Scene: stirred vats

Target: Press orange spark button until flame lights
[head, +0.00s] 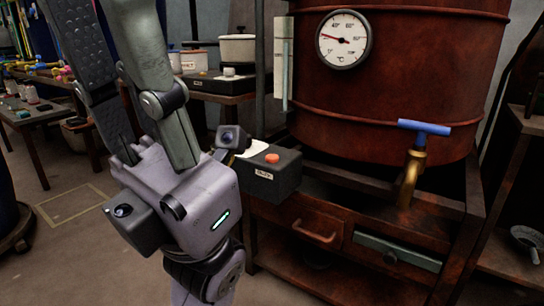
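The orange spark button (271,158) sits on top of a dark box (273,177) with a small white label on its front. The box is at the left front of the rusty vat's stand. My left gripper (108,60) is close to the camera, left of the box. Its fingers point up, away from the button, and look apart and empty; the tips are cut off by the top edge. Its body overlaps the box's left side in the picture; I cannot tell whether they touch. No flame is visible. My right gripper is not in view.
The rusty vat (400,105) carries a round dial thermometer (343,39) and a brass tap with a blue handle (425,127). Its wooden stand has a drawer (315,232). Benches with pots stand behind. Open floor (95,250) lies at the left.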

